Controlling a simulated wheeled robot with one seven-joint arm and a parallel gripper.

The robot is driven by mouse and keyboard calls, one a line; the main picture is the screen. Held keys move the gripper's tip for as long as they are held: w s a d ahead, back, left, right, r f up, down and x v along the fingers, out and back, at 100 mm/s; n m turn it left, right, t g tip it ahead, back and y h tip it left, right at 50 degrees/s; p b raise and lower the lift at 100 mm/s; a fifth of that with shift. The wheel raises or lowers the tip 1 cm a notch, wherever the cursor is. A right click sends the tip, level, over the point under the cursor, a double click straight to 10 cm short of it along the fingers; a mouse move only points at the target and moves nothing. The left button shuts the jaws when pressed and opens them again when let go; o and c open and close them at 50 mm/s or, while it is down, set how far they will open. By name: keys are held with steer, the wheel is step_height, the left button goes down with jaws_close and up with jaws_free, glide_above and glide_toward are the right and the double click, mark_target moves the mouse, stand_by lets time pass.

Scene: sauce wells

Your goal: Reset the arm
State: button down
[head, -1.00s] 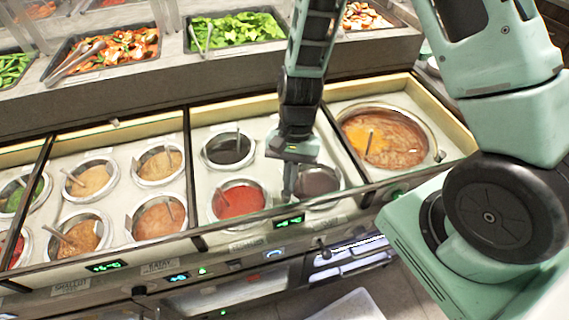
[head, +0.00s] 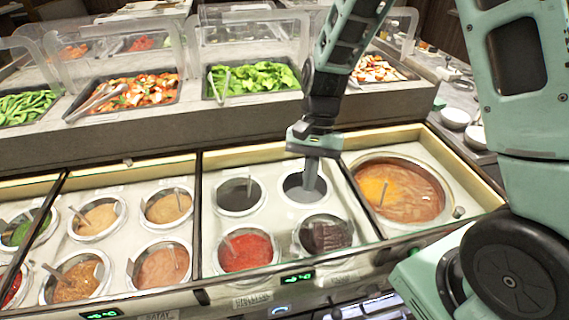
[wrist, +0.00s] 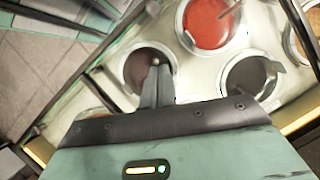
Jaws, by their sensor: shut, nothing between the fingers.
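In the head view my gripper (head: 312,172) points down over the back-right sauce well (head: 305,188) of the middle section. Its narrow fingers are together with nothing between them. Whether the tips are inside the well's rim or just above it, I cannot tell. In the wrist view the closed fingers (wrist: 157,84) show in front of a dark round well (wrist: 140,68). My arm reaches in from the upper right of the head view.
Around it are a red sauce well (head: 246,251), a dark purple well (head: 325,234), a black well (head: 240,195) and a large orange-brown pot (head: 400,192). Salad trays with greens (head: 255,80) sit on the raised shelf behind, under clear guards. Stacked bowls (head: 455,117) stand at right.

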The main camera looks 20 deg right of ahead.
steer(key=s+a+r+n+t+h, duration=0.1)
steer(key=s+a+r+n+t, duration=0.1)
steer(key=s+a+r+n, duration=0.3)
steer(key=s+a+r+n+t+h, duration=0.1)
steer(key=s+a+r+n, duration=0.4)
steer(key=s+n, duration=0.5)
steer(key=shift+s+r+t, duration=0.15)
steer(key=shift+s+t, duration=0.25)
steer(key=shift+s, duration=0.5)
stand_by(2.9)
